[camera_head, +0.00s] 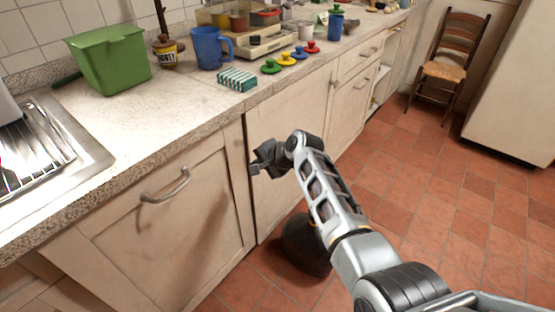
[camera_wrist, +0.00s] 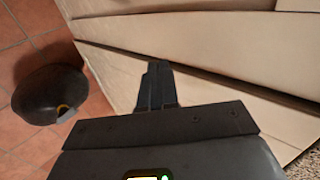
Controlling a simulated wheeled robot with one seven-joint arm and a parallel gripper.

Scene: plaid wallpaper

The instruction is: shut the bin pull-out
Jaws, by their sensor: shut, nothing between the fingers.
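The cabinet row runs under the worktop. A broad cream front with a curved metal handle (camera_head: 165,187) is at the left. A plain cream front (camera_head: 290,115) stands to its right, with a dark vertical gap between the two. I cannot tell for sure which is the bin pull-out; both look close to flush with the row. My gripper (camera_head: 254,160) is shut and empty in front of the plain panel, near the gap. In the wrist view its closed fingers (camera_wrist: 157,72) point at cream panels. Whether they touch is unclear.
The worktop (camera_head: 190,110) holds a green tub (camera_head: 110,60), a blue mug (camera_head: 208,48) and several small coloured items. A wooden chair (camera_head: 447,65) stands at the back right. The tiled floor (camera_head: 430,195) in front is mostly open.

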